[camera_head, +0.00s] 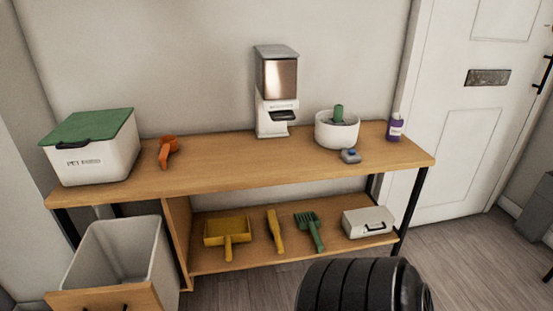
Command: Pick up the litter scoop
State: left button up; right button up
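The litter scoop (309,231) looks to be the green slotted tool with a handle. It lies on the lower shelf of the wooden bench (260,256), between a yellow hand brush (274,231) and a white case (368,222). Its slotted head points back and its handle points to the front. Neither of my grippers shows in the head view.
A yellow dustpan (228,230) lies left on the lower shelf. On top stand a green-lidded pet bin (105,162), an orange scoop (168,150), a dispenser (276,90), a white pot (336,131) and a purple bottle (395,128). An open grey bin (119,252) stands front left.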

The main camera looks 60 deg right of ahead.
aim_at(309, 220)
jog(key=k+l+z, duration=0.1)
jog(key=z, duration=2.2)
